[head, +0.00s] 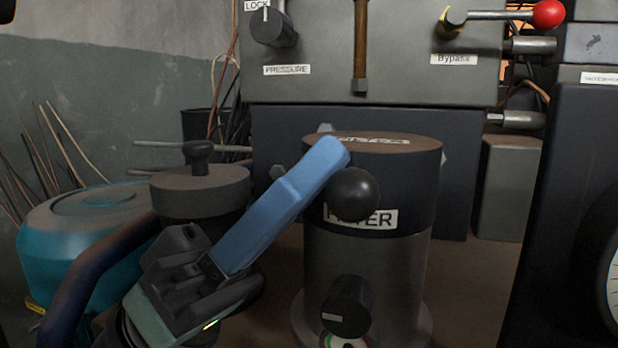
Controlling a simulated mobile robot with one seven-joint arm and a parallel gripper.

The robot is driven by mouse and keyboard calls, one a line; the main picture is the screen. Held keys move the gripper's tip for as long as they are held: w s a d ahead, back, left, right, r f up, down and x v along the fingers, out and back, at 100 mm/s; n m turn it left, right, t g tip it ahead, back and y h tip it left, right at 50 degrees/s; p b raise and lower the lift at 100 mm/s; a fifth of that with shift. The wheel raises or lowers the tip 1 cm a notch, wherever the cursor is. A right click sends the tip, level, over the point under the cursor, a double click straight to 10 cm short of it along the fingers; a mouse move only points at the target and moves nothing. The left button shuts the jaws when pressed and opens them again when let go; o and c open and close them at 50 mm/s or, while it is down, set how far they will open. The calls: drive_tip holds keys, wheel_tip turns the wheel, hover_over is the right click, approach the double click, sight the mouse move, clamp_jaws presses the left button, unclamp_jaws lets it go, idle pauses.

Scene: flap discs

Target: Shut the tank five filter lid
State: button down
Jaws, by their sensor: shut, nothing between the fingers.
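The filter (370,265) is a grey upright cylinder with a dark upper band carrying a FILTER label. A black ball knob (352,194) sticks out from the front of the band, partly over the label. The filter lid (415,148) is the round brown top with a second label, partly hidden by my fingers. It looks level on the body; I cannot tell whether it is fully shut. My gripper (335,152), with blue fingers, is shut and empty. Its tip is in front of the upper left rim, just above and left of the ball knob. Contact is unclear. No tank number is readable.
A dark knob (346,305) sits low on the filter's front. A grey canister (200,190) with a small top knob stands left, beside a teal tank (80,240). Behind is a control panel (410,40) with a red-ended lever (546,14). A dark cabinet (560,190) stands right.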

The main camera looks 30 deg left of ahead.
drive_tip(key=shift+d+f, duration=0.1)
drive_tip(key=shift+f, duration=0.1)
drive_tip(key=p+v, duration=0.2)
drive_tip(key=v, duration=1)
drive_tip(key=shift+s+a+f, duration=0.2)
drive_tip(key=shift+a, duration=0.15)
